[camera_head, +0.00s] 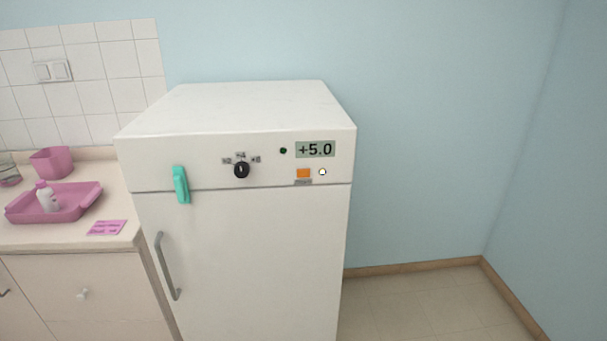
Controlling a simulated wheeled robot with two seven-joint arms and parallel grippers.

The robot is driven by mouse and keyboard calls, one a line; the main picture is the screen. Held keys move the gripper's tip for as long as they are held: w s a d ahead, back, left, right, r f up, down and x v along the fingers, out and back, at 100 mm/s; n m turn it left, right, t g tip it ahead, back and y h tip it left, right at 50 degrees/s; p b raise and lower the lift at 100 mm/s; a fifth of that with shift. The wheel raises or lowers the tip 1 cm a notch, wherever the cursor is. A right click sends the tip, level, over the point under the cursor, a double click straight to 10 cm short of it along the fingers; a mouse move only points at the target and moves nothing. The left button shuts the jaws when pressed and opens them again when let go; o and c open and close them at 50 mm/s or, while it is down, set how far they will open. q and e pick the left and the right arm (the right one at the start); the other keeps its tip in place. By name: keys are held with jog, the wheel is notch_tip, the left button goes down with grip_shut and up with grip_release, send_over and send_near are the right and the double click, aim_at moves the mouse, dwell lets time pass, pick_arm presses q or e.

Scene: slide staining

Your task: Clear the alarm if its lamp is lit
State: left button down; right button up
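A white fridge (245,255) with a control panel along its top front stands in the middle of the view. Its display (315,149) reads +5.0. An orange square button (303,173) sits below the display, with a small grey label under it. Right of the button is a small round lamp (322,172), bright whitish with a dark rim; it looks lit. A small dark round spot (283,150) is left of the display. A black knob (241,170) with small marks around it is further left. Neither of my grippers is in view.
A teal handle-like piece (181,185) sits at the panel's left. The fridge door has a grey handle (167,266). On the left counter are a pink tray (78,207) with a white bottle (46,197), a pink container (52,162) and a pink card (106,228). The floor at right is clear.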

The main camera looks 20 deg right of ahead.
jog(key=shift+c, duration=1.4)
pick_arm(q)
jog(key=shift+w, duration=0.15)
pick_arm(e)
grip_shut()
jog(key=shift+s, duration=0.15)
